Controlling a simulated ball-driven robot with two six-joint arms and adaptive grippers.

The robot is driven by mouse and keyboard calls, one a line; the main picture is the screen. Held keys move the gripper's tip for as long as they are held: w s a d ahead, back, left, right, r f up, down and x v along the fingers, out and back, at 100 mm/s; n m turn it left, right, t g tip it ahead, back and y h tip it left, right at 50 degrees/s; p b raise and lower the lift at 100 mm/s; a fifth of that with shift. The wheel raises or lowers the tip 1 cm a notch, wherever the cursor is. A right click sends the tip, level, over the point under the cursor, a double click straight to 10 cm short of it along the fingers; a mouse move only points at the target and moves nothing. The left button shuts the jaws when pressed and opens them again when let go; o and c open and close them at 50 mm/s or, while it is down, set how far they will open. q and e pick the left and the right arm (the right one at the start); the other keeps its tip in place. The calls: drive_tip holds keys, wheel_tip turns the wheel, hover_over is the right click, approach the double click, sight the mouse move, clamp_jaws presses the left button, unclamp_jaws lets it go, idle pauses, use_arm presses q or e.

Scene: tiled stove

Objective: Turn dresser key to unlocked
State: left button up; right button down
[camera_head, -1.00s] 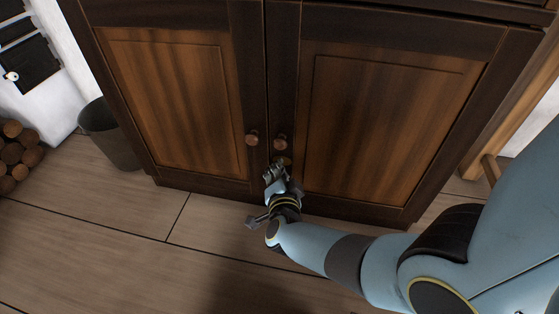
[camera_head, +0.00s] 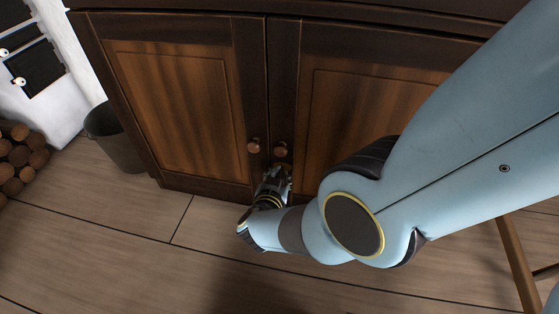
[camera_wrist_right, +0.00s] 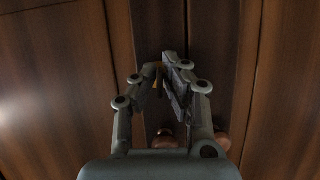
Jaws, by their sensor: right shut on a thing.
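The dresser (camera_head: 180,105) is dark brown wood with two closed doors. My right gripper (camera_head: 279,168) is at the inner edge of the right door, just below the knobs. In the right wrist view my right gripper (camera_wrist_right: 163,70) has its fingertips close together at the door, shut on the key (camera_wrist_right: 158,86). Only a small brassy part of the key shows between the fingers. The lock and the key's exact angle are hidden. My left gripper is in neither view.
Two round wooden knobs, the left one (camera_head: 253,146) and the right one (camera_head: 281,150), sit just above my right gripper. A dark bin (camera_head: 113,140) and stacked logs (camera_head: 20,160) stand at the left. The plank floor (camera_head: 120,235) in front is clear.

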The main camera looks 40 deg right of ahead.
idle(0.4)
drive_tip(key=c, duration=1.5)
unclamp_jaws()
